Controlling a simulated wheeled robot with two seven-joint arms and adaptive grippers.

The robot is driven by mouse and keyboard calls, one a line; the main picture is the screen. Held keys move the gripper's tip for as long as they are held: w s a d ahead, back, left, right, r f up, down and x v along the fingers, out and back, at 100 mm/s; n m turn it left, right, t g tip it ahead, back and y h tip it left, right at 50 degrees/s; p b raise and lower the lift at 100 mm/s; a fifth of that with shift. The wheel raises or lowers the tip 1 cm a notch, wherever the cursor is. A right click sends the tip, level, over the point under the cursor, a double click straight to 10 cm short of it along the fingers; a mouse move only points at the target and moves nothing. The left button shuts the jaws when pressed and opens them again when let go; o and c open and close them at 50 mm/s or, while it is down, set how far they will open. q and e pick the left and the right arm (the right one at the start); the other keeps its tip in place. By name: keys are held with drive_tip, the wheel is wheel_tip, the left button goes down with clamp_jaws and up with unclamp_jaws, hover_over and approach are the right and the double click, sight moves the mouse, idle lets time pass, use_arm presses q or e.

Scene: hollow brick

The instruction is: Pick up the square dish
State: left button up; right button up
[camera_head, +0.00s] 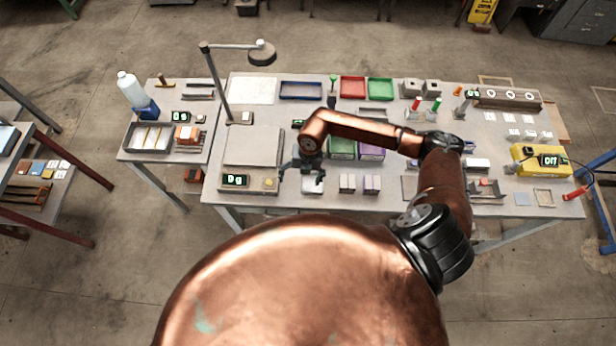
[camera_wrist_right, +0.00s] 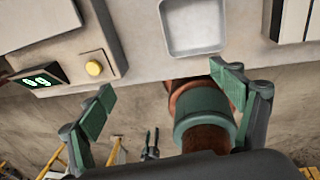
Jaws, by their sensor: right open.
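The square dish (camera_head: 311,187) is small, pale grey and shallow, with rounded corners. It lies near the front edge of the table in the head view, just below my right gripper (camera_head: 303,174). In the right wrist view the dish (camera_wrist_right: 193,28) shows at the top, slightly right of centre, and looks empty. My right gripper (camera_wrist_right: 164,100) is open, its two green-padded fingers wide apart with nothing between them. The dish lies beyond the fingertips and appears untouched. My left gripper is not in view.
A scale with a digital display (camera_head: 236,181) stands left of the dish. Green and purple boxes (camera_head: 342,149) are behind, partly hidden by my right arm. The table's front edge is close to the dish.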

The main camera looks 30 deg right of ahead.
drive_tip(key=h, duration=0.2)
hover_over(312, 185)
drive_tip(key=shift+w+f+p, duration=0.25)
drive_tip(key=shift+f+p, duration=0.05)
drive_tip(key=shift+f, duration=0.7)
drive_tip(key=f, duration=0.1)
drive_tip(key=f+p, duration=0.1)
drive_tip(key=f, duration=0.1)
drive_tip(key=f+p, duration=0.1)
drive_tip(key=f, duration=0.1)
drive_tip(key=shift+s, duration=0.3)
drive_tip(key=shift+f, duration=0.45)
drive_tip(key=c, duration=1.3)
